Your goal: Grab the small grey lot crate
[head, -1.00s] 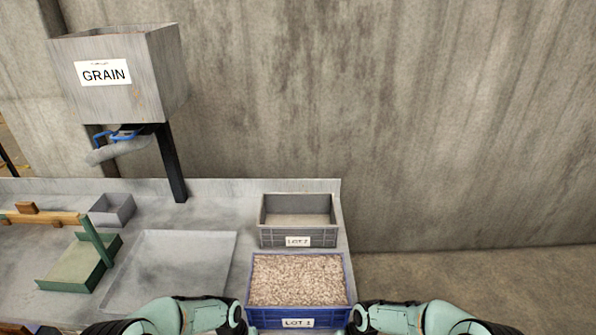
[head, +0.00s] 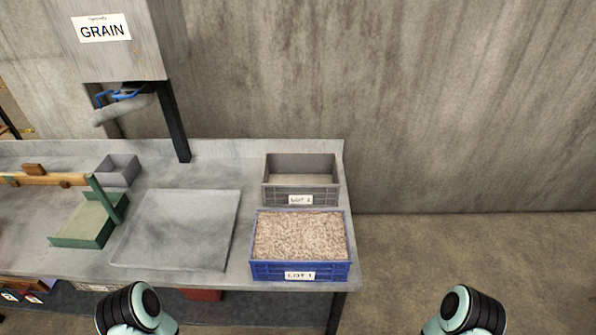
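The small grey lot crate (head: 301,195), labelled LOT 2, stands upright and empty at the right back of the metal table. A blue crate (head: 300,270), labelled LOT 1 and full of pale grain, stands directly in front of it, close to the table's front edge. My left arm shows at the bottom left and my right arm at the bottom right, both in front of the table and well apart from the crates. Neither gripper's fingers show.
A shallow metal tray (head: 178,230) lies left of the crates. A green stand (head: 88,222), a wooden beam (head: 45,179) and a small grey bin (head: 117,170) are further left. The GRAIN hopper (head: 125,45) rises at the back left. Floor is clear right of the table.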

